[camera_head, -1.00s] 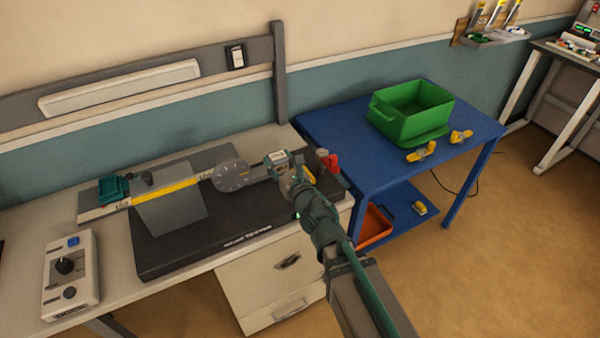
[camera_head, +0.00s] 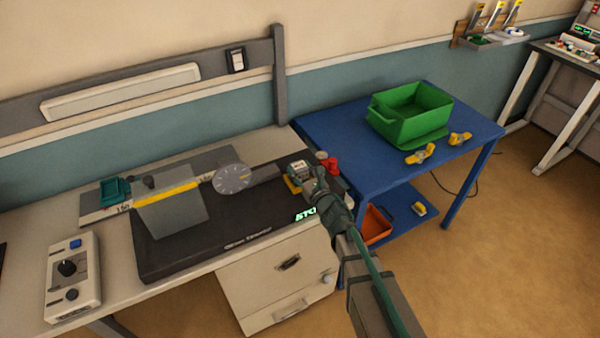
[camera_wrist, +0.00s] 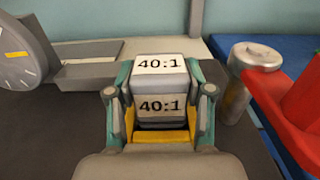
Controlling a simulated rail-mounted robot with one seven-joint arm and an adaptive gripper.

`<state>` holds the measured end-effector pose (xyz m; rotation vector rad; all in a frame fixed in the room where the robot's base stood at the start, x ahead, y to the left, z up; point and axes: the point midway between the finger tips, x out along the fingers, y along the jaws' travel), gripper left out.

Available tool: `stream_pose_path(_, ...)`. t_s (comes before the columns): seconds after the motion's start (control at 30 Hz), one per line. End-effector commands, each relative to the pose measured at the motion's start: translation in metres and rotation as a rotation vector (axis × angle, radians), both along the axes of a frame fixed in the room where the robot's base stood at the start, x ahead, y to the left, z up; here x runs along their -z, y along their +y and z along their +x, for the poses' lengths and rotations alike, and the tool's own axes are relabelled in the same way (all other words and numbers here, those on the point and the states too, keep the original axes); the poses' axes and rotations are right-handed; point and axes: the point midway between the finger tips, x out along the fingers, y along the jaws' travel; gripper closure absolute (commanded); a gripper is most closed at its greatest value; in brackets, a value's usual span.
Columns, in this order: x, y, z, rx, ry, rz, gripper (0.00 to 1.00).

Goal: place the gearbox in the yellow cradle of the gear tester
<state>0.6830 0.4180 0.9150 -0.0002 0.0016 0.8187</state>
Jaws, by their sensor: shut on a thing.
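The gearbox is a small grey box with white "40:1" labels (camera_wrist: 160,105); in the head view the gearbox (camera_head: 298,168) is at the right end of the gear tester. My gripper (camera_wrist: 160,95) is shut on it, one finger at each side; in the head view my gripper (camera_head: 307,180) partly covers it. The yellow cradle (camera_wrist: 160,137) shows below and beside the gearbox, and its edge shows in the head view (camera_head: 291,185). I cannot tell whether the gearbox rests on the cradle or hangs just above. The gear tester (camera_head: 190,245) has a black base.
A grey dial (camera_head: 232,178) stands left of the cradle. A red part (camera_wrist: 298,115) and a metal-topped post (camera_wrist: 250,60) stand close on the right. A blue table (camera_head: 345,150) with a green bin (camera_head: 412,115) is beyond. A control box (camera_head: 72,275) lies at left.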

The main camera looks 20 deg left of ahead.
Motion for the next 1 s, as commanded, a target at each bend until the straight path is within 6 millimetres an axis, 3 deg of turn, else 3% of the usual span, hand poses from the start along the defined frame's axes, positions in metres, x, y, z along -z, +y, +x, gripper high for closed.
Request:
stream_pose_path(0.6, 0.0128, 0.0002, -0.0005, -0.001, -0.001, 0.001, 0.94)
stream_pose_path(0.63, 0.0118, 0.0003, -0.0003, 0.0, -0.001, 0.001, 0.44)
stream_pose_path(0.77, 0.0116, 0.0002, -0.0002, 0.0, -0.001, 0.001, 0.23)
stream_pose_path(1.0, 0.0116, 0.0003, -0.0003, 0.0, -0.001, 0.001, 0.23)
